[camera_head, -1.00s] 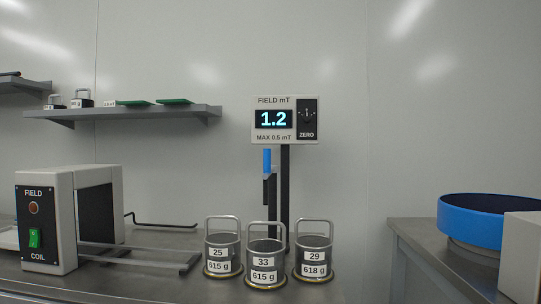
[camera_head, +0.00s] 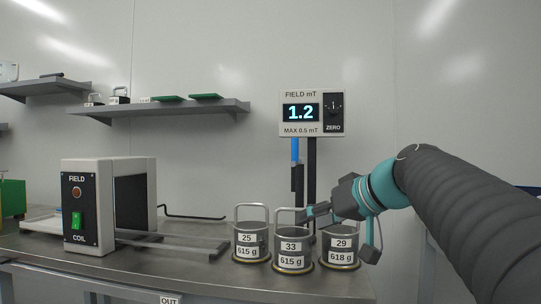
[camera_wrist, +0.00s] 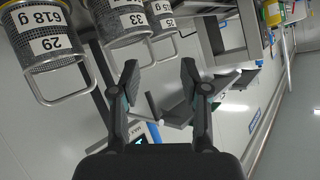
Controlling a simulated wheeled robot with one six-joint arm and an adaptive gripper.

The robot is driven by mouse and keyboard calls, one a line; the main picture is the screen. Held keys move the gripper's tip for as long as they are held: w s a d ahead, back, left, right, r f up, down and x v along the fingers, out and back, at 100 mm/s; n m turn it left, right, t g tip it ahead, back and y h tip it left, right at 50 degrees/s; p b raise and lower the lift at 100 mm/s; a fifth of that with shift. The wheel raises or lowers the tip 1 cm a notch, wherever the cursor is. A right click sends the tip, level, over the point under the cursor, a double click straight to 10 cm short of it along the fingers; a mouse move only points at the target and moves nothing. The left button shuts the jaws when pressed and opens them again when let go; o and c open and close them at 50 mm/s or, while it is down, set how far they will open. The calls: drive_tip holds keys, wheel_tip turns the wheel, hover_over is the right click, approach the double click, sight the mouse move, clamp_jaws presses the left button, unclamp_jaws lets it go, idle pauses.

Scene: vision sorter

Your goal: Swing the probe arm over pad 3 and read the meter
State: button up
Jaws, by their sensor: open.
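The field meter (camera_head: 312,112) stands on a dark post and reads 1.2, with "MAX 0.5 mT" printed below. Beside the post hangs a dark bar with a blue upper part (camera_head: 295,150); I cannot tell whether it is the probe arm. Three handled canisters stand in a row below, labelled 25 (camera_head: 250,245), 33 (camera_head: 292,248) and 29 (camera_head: 341,247), each with a yellowish rim at its base. No pad number is readable. My gripper (camera_head: 318,212) is open and empty near the canister handles. In the wrist view my gripper (camera_wrist: 158,76) shows both fingers apart, with the canisters (camera_wrist: 47,35) at upper left.
The field coil (camera_head: 105,205) with a lit green switch stands left on the bench, its rails reaching toward the canisters. A wall shelf (camera_head: 175,108) holds green boards and small weights. Bare bench (camera_head: 190,275) lies in front of the coil.

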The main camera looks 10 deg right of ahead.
drive_tip(key=w+d+r+n+t+y+b, duration=0.1)
drive_tip(key=w+d+r+n+t+y, duration=0.1)
drive_tip(key=w+d+r, duration=0.45)
drive_tip(key=n+t+y, duration=0.2)
drive_tip(key=n, duration=0.1)
approach(295, 143)
drive_tip(key=p+x, duration=0.1)
drive_tip(key=x, duration=0.9)
drive_tip(key=shift+w+d+r+p, duration=0.1)
drive_tip(key=shift+w+p, duration=0.25)
drive_tip(key=shift+w, duration=0.15)
clamp_jaws()
